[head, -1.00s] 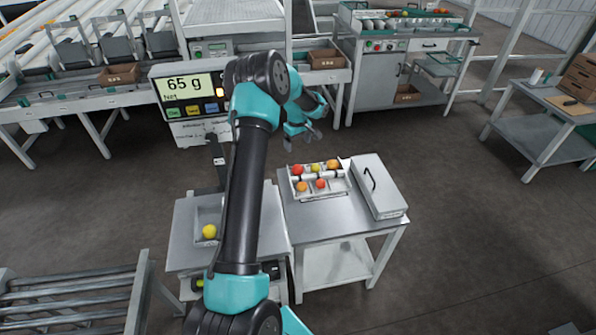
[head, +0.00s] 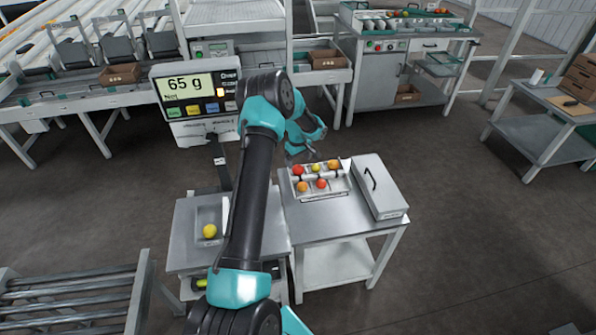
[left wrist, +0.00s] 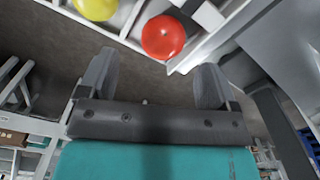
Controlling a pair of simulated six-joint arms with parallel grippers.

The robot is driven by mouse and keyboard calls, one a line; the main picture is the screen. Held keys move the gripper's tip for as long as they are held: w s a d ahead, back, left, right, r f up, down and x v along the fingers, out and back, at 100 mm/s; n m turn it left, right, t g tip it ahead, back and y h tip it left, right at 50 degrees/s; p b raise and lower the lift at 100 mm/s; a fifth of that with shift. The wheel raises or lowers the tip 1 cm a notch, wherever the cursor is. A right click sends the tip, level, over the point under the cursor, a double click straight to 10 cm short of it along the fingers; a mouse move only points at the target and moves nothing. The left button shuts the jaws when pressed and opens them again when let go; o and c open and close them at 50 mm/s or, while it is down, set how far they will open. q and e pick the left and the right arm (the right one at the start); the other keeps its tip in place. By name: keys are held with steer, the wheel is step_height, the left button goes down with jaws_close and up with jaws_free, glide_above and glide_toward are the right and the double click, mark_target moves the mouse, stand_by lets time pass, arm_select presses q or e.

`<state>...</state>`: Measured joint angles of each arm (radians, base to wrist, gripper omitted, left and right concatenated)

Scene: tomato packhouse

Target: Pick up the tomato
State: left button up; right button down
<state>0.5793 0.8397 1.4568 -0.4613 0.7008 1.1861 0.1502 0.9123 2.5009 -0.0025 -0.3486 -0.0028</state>
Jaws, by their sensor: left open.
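My left gripper (head: 303,150) is open and empty, just behind the far left of a divided white tray (head: 325,195) on the steel table. In the tray's far row are a red tomato (head: 298,170), a yellow one (head: 316,168) and an orange one (head: 333,165); its near row holds an orange tomato (head: 303,186) and a red one (head: 321,184). In the left wrist view a red tomato (left wrist: 163,37) lies beyond and between the open fingers (left wrist: 152,82), apart from them. A yellow tomato (head: 209,231) sits on the scale. My right gripper is not visible.
The scale display (head: 192,88) reads 65 g and stands left of my arm. A grey lidded box (head: 380,190) with a black handle lies right of the tray. The front of the steel table (head: 330,225) is clear. My arm hides part of the scale stand.

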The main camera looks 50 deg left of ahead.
mark_target(298, 166)
arm_select(q)
step_height(298, 166, down, 5)
steer(key=shift+s+f, duration=0.1)
steer(key=shift+s, duration=0.05)
stand_by(0.5)
steer(key=c, duration=0.8)
steer(key=shift+r, duration=0.2)
steer(key=shift+r, duration=0.55)
steer(key=shift+s+d+r, duration=0.15)
steer(key=shift+r, duration=0.45)
steer(key=shift+s+d+r, duration=0.1)
steer(key=shift+d+r, duration=0.05)
steer(key=shift+r, duration=0.45)
steer(key=s+d, duration=0.3)
steer(key=s+d+r, duration=0.1)
steer(key=s+d, duration=0.2)
steer(key=d, duration=0.1)
steer(key=s+d, duration=0.4)
steer(key=shift+d+r, duration=0.15)
steer(key=shift+d, duration=0.1)
steer(key=shift+a, duration=0.1)
